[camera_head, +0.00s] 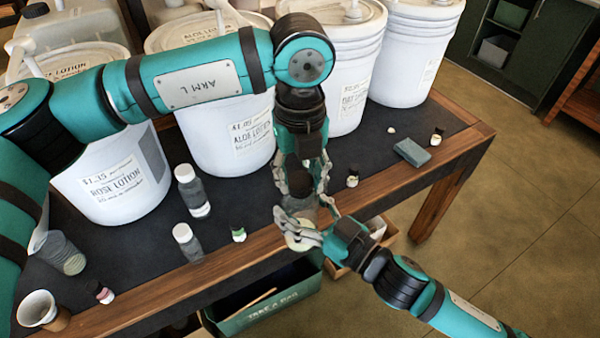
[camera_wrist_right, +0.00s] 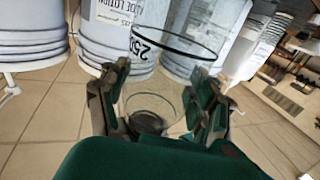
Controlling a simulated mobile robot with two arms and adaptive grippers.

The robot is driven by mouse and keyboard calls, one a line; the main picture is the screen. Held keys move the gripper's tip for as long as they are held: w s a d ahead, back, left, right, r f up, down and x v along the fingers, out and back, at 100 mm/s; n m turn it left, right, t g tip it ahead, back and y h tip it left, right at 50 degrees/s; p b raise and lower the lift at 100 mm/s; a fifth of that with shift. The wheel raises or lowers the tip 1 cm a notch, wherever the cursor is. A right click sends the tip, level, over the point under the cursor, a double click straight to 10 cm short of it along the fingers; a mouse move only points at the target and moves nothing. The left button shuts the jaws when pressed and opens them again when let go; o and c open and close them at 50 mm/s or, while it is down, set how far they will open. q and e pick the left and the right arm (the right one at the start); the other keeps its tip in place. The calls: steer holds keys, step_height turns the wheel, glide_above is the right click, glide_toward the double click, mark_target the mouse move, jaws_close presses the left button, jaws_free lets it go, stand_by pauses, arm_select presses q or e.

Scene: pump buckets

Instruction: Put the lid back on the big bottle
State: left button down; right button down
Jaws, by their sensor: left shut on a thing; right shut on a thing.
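My right gripper (camera_head: 318,226) comes in from the lower right, shut on a clear vessel at the table's front edge. In the right wrist view the vessel (camera_wrist_right: 150,100) is see-through with a dark mark and stands between the two fingers. A pale round disc (camera_head: 301,241) shows by its fingertips in the head view. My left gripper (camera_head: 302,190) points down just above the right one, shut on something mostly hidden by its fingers. I cannot tell whether that is a lid. Two grey bottles with white caps, the back one (camera_head: 192,192) and the front one (camera_head: 187,243), stand upright on the table.
Large white pump buckets, including the rose lotion one (camera_head: 115,185) and the aloe one (camera_head: 230,140), line the back. Small bottles (camera_head: 238,233), a clear jar (camera_head: 62,252), a cup (camera_head: 42,310) and a grey block (camera_head: 411,152) are on the table. A green box (camera_head: 265,310) sits below its edge.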

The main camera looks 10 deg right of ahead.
arm_select(q)
steer(key=m, duration=2.8)
steer(key=shift+w, duration=0.1)
steer(key=c, duration=0.8)
jaws_free()
steer(key=shift+r, duration=2.2)
